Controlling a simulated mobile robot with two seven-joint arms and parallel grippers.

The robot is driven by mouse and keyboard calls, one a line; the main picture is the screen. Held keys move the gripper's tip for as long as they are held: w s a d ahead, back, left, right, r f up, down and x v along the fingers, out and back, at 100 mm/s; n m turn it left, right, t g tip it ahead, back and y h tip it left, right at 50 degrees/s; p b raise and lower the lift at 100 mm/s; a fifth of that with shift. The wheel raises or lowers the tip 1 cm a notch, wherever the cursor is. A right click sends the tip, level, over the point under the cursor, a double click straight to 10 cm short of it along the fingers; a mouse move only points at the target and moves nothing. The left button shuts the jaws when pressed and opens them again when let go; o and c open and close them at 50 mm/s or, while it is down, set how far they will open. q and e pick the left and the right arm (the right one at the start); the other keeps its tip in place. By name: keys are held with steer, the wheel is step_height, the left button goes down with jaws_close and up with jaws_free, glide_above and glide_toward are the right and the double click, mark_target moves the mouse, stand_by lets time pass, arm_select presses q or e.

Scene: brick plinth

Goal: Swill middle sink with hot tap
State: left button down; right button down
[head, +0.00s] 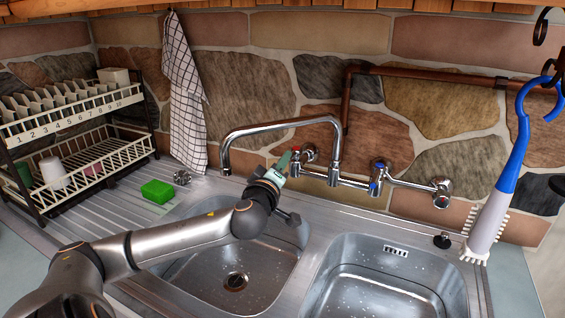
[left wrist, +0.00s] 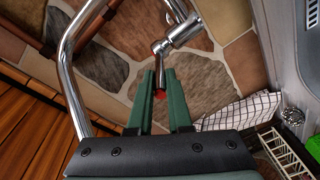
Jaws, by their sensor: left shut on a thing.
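The hot tap (head: 308,153), with a red mark, is on the left of the chrome wall mixer. My left gripper (head: 289,160) reaches it from the front left. In the left wrist view its green fingers (left wrist: 161,82) are shut on the hot tap's handle, whose red part (left wrist: 160,94) shows between them. The spout (head: 265,127) arches left, its mouth over the back of the left-hand sink (head: 185,275); it also shows in the left wrist view (left wrist: 70,75). No water stream is visible. A second sink (head: 335,262) is to the right; I cannot tell which is the middle one. My right gripper is out of view.
The blue-marked tap (head: 377,178) is right of the hot tap. A green sponge (head: 157,191) lies on the drainboard beside a dish rack (head: 98,155). A checked towel (head: 186,100) hangs on the stone wall. A blue-and-white brush (head: 500,190) hangs at the right.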

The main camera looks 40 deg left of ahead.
arm_select(q)
steer(key=shift+f, duration=0.15)
stand_by(0.8)
steer(key=shift+s+a+f+m+h+b, duration=0.1)
steer(key=shift+a+f+m+h+b, duration=0.15)
steer(key=shift+h+b, duration=0.3)
steer(key=shift+a+r+m+t+h+b, duration=0.25)
steer(key=shift+a+m+t+h+b, duration=0.1)
steer(key=shift+m+t+h, duration=0.35)
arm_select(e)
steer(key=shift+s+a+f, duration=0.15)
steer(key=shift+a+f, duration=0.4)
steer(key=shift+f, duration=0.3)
arm_select(q)
steer(key=c, duration=0.8)
jaws_free()
steer(key=shift+r, duration=0.1)
steer(key=shift+c, duration=0.2)
steer(key=shift+s, duration=0.1)
